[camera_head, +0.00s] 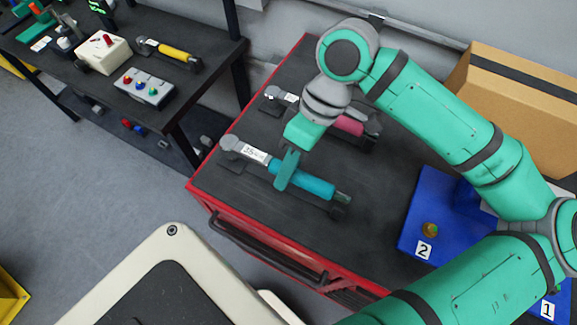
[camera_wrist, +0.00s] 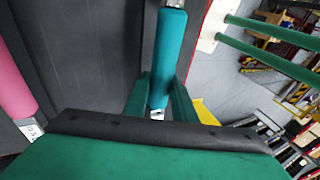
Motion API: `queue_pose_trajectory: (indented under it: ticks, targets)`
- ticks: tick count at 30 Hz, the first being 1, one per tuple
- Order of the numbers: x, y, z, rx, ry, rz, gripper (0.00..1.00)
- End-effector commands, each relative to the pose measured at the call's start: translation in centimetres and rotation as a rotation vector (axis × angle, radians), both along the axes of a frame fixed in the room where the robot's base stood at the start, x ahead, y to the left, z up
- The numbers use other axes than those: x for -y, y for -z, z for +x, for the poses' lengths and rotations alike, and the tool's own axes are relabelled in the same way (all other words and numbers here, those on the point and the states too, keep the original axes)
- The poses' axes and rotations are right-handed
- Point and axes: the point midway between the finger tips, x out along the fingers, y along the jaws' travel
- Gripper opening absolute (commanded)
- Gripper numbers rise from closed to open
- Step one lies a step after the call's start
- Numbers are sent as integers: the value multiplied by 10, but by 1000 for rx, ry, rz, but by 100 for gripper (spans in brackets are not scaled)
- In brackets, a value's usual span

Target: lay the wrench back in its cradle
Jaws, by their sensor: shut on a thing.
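A torque wrench (camera_head: 312,184) with a teal-blue handle, a grey head and a white label lies roughly level over the front of the cart top. My gripper (camera_head: 287,170) comes down from above and is shut on the wrench around the label end of the handle. In the wrist view the handle (camera_wrist: 168,50) runs between the two green fingers (camera_wrist: 160,95). The dark cradle (camera_head: 340,211) shows under both ends of the wrench. I cannot tell whether the wrench touches it or hangs slightly above. My gripper hides part of the wrench's middle.
A second wrench with a pink handle (camera_head: 347,124) lies behind, partly hidden by my arm; it shows in the wrist view (camera_wrist: 12,80). A blue tray (camera_head: 414,232) and a cardboard box (camera_head: 520,95) stand right. The red-edged cart top (camera_head: 375,190) is clear between.

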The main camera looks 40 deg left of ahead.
Motion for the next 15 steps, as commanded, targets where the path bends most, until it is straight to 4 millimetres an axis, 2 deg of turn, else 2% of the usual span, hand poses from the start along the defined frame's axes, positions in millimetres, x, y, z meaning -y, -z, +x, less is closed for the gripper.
queue_pose_trajectory:
  ticks: [15]
  targets:
    - [0,10,0,-1,-1,1,0]
